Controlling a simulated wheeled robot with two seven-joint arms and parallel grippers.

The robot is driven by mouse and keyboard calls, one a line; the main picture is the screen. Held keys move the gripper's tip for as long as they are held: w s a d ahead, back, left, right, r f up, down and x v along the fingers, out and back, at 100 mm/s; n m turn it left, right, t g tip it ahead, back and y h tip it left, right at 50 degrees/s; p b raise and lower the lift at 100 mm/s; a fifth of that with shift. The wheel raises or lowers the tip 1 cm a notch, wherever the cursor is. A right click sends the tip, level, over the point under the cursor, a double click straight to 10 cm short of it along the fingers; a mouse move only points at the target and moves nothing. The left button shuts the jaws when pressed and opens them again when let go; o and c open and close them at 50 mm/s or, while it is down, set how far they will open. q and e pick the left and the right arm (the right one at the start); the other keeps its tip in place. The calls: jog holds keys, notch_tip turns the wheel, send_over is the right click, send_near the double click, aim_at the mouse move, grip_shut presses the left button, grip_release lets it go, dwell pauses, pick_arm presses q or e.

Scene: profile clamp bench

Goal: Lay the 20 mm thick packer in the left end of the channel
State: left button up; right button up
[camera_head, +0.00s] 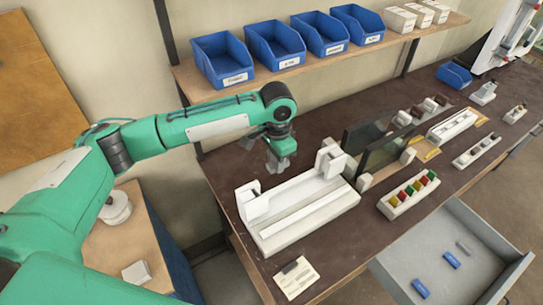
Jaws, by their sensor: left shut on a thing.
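The long white channel fixture (310,222) lies on the dark bench, with a white end block (252,203) at its left end and another (330,160) toward its right end. My left gripper (278,160) points down over the back of the bench, behind the channel and apart from it. It is shut on a small piece that is mostly hidden by the fingers; its thickness and kind cannot be told. A white rack (396,211) right of the channel holds several coloured blocks. I cannot tell which piece is the 20 mm packer. My right gripper is out of view.
Dark upright panels (383,157) stand right of the channel. A card (297,278) with a small dark object lies at the bench's front. An open grey drawer (440,236) holds blue pieces. Blue bins (222,59) line the shelf above. The bench just left of the gripper is bare.

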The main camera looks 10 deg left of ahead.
pick_arm(q)
jog(key=shift+f+b, duration=0.35)
jog(key=shift+f, duration=0.1)
notch_tip(320, 180, down, 3)
jog(key=b, duration=0.3)
jog(key=shift+w+r, duration=0.1)
jog(key=shift+r, duration=0.05)
jog(key=shift+f, duration=1.1)
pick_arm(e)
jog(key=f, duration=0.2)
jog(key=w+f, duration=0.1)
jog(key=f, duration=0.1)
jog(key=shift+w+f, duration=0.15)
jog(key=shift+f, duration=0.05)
pick_arm(q)
jog(key=shift+p, duration=0.3)
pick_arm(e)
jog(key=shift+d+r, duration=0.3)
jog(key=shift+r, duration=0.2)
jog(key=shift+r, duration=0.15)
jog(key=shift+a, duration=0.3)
